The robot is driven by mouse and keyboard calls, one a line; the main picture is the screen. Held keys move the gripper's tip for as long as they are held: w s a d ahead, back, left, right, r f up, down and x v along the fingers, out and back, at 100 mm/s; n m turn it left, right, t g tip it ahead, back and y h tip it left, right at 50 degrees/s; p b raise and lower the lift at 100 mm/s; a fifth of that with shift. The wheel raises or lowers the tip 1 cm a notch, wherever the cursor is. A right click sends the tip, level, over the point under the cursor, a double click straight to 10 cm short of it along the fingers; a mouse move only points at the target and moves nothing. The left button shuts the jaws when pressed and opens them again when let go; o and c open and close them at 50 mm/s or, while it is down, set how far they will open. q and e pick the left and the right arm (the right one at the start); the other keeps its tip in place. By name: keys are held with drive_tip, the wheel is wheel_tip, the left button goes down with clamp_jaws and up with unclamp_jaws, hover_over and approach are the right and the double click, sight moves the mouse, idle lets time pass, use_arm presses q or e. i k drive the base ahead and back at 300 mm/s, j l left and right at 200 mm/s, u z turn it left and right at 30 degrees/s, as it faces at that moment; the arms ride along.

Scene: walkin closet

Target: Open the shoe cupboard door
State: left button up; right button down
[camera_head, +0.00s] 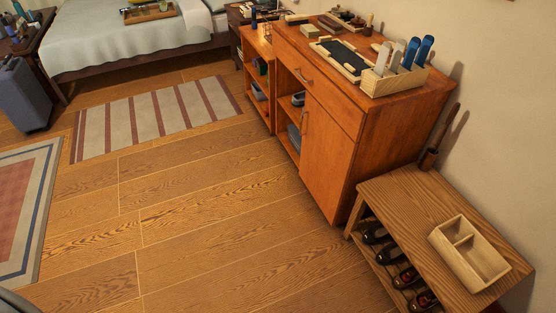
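The shoe cupboard (385,127) is an orange-brown wooden cabinet against the right wall. Its front faces left, towards the open floor. A flat door (326,160) covers the nearer part of the front and looks shut. A slim handle (306,121) sits near the door's left edge, high up. A drawer front runs above the door. To the left of the door are open shelves (291,105) with some grey and dark items. Neither of my grippers is in view.
A low shoe bench (415,193) stands close to the cupboard's near side, with a divided wooden box (469,252) on top and dark shoes below. Brushes and trays crowd the cupboard top. The floor (200,200) before the door is clear. A striped rug (150,120) and bed (130,45) lie beyond.

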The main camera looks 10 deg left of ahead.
sight(328, 152)
drive_tip(key=i+z, duration=0.15)
drive_tip(key=i, duration=0.4)
drive_tip(key=i+j+z, duration=0.15)
drive_tip(key=i, duration=0.4)
